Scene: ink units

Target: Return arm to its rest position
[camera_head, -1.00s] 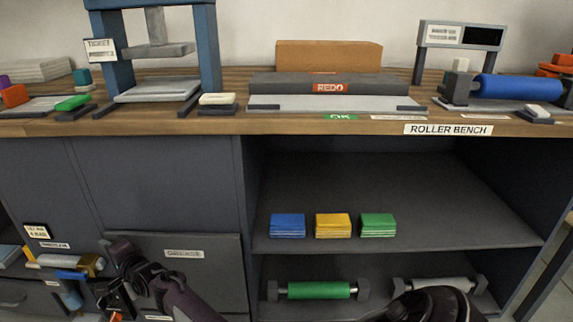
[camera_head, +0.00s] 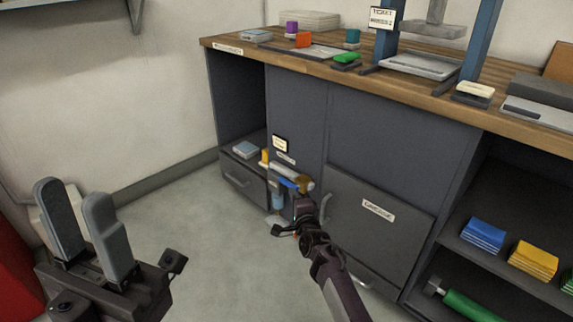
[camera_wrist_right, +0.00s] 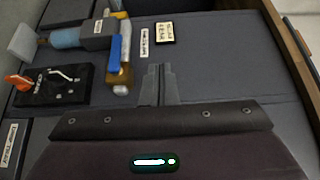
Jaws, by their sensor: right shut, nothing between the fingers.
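My left gripper (camera_head: 85,225) is large at the lower left of the head view. Its two grey fingers stand apart with nothing between them, over the floor. My right arm reaches in from the bottom of the head view, with its gripper (camera_head: 302,207) by the cabinet front; its fingertips are hard to make out there. In the right wrist view its fingers (camera_wrist_right: 157,84) are together and empty. A device with a grey body, blue lever and brass-coloured part (camera_wrist_right: 120,72) is left of them, apart from them. It also shows in the head view (camera_head: 288,184).
The cabinet has a wooden top (camera_head: 310,62) with a green block (camera_head: 346,57) and a press (camera_head: 420,65) on it. Blue (camera_head: 483,234) and yellow (camera_head: 533,258) stacks sit on a shelf at right. Bare floor (camera_head: 215,235) lies between my grippers. A black panel with an orange lever (camera_wrist_right: 50,90) is near the device.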

